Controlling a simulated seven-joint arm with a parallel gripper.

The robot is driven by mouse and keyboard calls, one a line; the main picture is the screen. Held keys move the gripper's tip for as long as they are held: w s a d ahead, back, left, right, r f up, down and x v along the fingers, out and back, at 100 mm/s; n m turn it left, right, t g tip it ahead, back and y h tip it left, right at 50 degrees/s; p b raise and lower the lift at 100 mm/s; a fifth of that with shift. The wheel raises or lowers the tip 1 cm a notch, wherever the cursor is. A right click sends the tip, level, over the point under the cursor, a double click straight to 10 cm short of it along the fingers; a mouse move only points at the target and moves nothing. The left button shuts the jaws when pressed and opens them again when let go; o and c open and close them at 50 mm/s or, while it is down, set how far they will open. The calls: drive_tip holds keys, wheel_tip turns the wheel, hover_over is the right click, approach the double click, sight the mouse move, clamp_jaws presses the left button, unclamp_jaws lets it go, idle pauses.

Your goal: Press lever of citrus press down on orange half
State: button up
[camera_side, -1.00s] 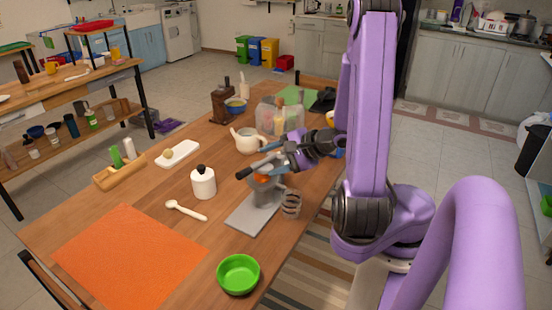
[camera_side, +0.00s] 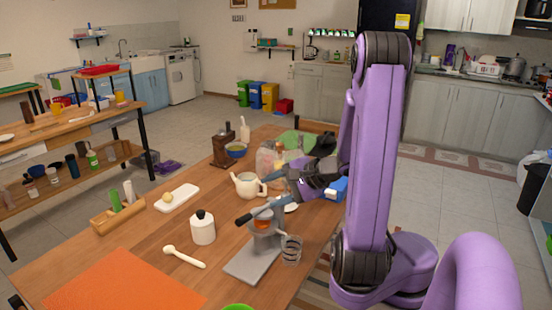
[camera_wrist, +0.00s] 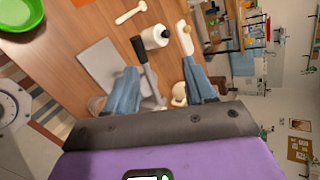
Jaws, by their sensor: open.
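The citrus press stands on a flat grey base (camera_side: 250,262) near the right edge of the table. Its dark lever (camera_side: 256,213) sticks out to the left above the cup. Some orange colour of the orange half (camera_side: 263,226) shows in the press under the lever. My gripper (camera_side: 284,187) is open and empty, just above and behind the press. In the wrist view, the lever (camera_wrist: 147,68) shows between the two spread blue fingers of my gripper (camera_wrist: 163,75). Whether a finger touches it I cannot tell. The press body is partly hidden there by a finger.
A clear ribbed glass (camera_side: 290,250) stands right beside the press. A white lidded jar (camera_side: 203,228), a white spoon (camera_side: 184,257) and an orange mat (camera_side: 120,285) lie to the left. A teapot (camera_side: 247,186) stands behind. A green bowl (camera_wrist: 17,15) shows in the wrist view.

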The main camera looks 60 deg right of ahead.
wheel_tip(320, 180, up, 10)
drive_tip(key=shift+f, duration=0.25)
idle(0.5)
